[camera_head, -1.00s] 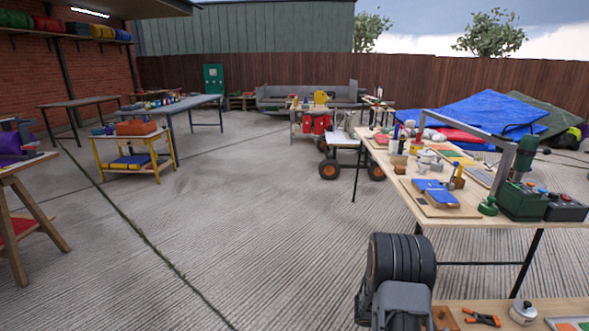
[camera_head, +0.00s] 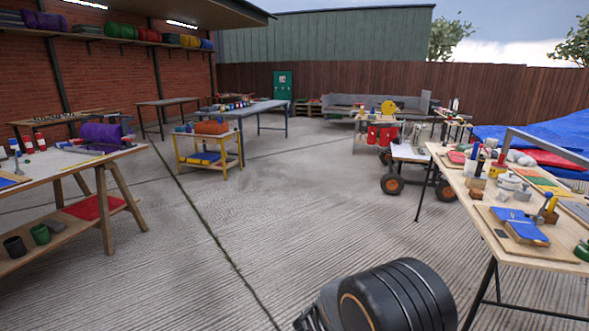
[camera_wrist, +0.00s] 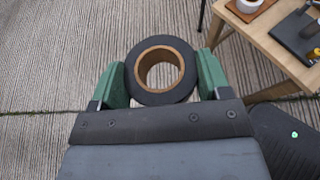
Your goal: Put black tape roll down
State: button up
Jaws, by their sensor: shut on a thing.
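The black tape roll (camera_wrist: 161,70) shows in the wrist view, with a brown cardboard core and its open hole facing the camera. My gripper (camera_wrist: 162,78) is shut on it, one green finger on each side of the roll. Concrete ground shows through the hole and around the roll, so it is held in the air, to the left of a wooden table edge.
A wooden worktable (camera_head: 463,180) with a blue book (camera_head: 526,227) and many small items stands at the right. Another worktable (camera_head: 55,168) with a purple roll (camera_head: 101,133) stands at the left. A yellow cart (camera_head: 208,147) stands further back. The concrete floor between is clear.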

notch_tip(320, 180, up, 28)
jog(key=w+n+t+y+p, duration=0.2)
jog(key=n+t+y+p, duration=0.2)
jog(key=p, duration=1.8)
jog(key=n+y, duration=0.2)
jog(key=shift+f+n+y, duration=0.25)
jog(key=shift+n+y, duration=0.05)
jog(key=shift+n, duration=0.1)
